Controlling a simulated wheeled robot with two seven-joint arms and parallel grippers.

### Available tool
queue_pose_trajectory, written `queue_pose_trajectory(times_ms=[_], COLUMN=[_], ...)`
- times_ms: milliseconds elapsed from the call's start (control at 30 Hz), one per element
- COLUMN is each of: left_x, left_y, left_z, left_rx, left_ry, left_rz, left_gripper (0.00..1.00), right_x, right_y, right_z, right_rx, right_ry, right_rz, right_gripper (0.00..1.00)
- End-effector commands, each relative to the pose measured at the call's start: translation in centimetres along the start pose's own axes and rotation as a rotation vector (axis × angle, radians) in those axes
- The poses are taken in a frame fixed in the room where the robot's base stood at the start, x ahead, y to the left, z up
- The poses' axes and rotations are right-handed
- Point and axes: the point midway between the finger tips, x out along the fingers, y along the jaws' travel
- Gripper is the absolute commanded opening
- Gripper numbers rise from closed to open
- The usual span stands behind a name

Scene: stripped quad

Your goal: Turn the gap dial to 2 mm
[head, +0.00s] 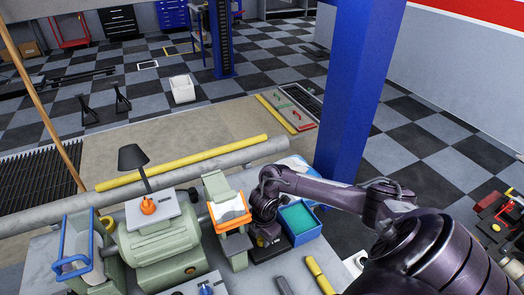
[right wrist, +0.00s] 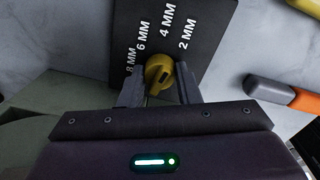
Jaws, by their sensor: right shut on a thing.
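The yellow gap dial (right wrist: 158,70) sits on a dark plate (right wrist: 208,22) marked 8 MM, 6 MM, 4 MM and 2 MM in the right wrist view. A small dark mark shows on the dial, but I cannot tell which number it points to. My right gripper (right wrist: 160,82) is shut on the dial, one finger on each side. In the head view my right gripper (head: 263,222) is over the dark plate, beside the green bench grinder (head: 160,243). My left gripper is not in view.
A tray with a teal inside (head: 300,217) stands just right of the gripper. An orange-framed guard (head: 228,212) is close on its left. An orange and grey tool (right wrist: 285,93) lies right of the plate. A blue post (head: 350,90) rises behind the bench.

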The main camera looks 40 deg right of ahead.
Motion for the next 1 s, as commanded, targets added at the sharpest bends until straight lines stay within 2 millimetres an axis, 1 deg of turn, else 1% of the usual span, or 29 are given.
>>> queue_pose_trajectory(times_ms=[33, 100, 400, 633, 1000], left_x=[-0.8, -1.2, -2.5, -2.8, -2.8], left_y=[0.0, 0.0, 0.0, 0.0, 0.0], left_z=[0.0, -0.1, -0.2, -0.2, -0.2], left_rx=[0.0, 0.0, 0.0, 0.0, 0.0], left_ry=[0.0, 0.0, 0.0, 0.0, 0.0], left_rz=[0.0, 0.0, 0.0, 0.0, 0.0], left_gripper=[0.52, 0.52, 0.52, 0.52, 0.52], right_x=[-0.4, -0.4, -0.3, -0.1, -0.1], right_y=[0.1, 0.1, 0.1, 0.2, 0.2], right_z=[-0.1, -0.1, -0.1, 0.0, 0.0], right_rx=[0.037, 0.086, 0.234, 0.28, 0.286], right_ry=[-0.001, -0.003, -0.009, -0.013, -0.012], right_rz=[0.001, 0.001, 0.002, 0.004, 0.005], right_gripper=[0.07, 0.07, 0.07, 0.07, 0.07])
